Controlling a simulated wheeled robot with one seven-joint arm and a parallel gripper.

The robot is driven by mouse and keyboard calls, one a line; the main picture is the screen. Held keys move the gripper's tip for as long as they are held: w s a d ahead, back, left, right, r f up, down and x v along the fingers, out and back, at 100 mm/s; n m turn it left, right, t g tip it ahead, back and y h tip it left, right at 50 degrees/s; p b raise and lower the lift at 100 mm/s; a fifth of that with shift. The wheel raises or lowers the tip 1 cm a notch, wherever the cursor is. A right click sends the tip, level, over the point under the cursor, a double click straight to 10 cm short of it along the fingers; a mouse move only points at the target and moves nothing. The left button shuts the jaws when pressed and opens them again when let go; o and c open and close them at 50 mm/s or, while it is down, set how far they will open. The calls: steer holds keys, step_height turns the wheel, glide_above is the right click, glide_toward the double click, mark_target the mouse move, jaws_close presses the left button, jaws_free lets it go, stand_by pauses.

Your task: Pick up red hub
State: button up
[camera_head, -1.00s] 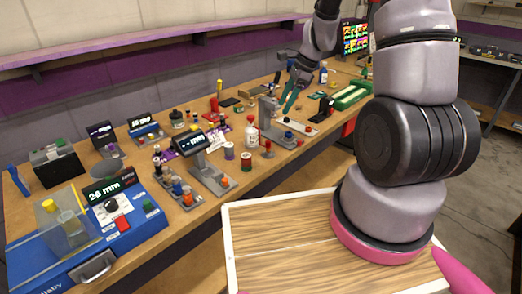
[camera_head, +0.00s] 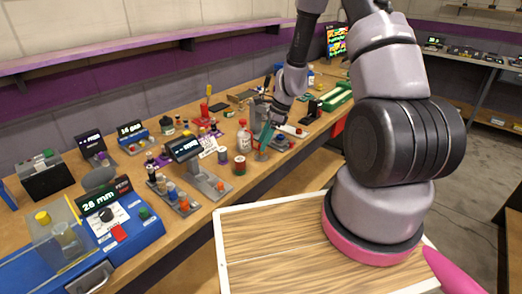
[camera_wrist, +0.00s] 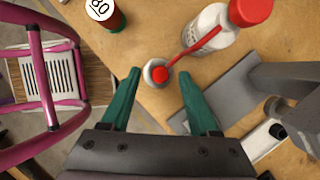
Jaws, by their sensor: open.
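A red hub (camera_wrist: 158,75) shows in the wrist view as a small red piece on top of a round grey post, between my fingertips. My gripper (camera_wrist: 160,76) is open, with one green finger on each side of the hub and a gap to it on both sides. In the head view my gripper (camera_head: 265,139) points down near the front edge of the bench. The fingers largely hide the hub there.
A white bottle (camera_wrist: 214,28) with a red cap stands close beside the hub, its thin red spout reaching toward it. A labelled round can (camera_wrist: 105,14) stands on the other side. A grey stand (camera_wrist: 228,92) is to the right. The bench edge is near.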

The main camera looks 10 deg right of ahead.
steer(key=shift+a+f, duration=0.2)
steer(key=shift+f, duration=0.3)
jaws_close()
steer(key=shift+r, duration=0.15)
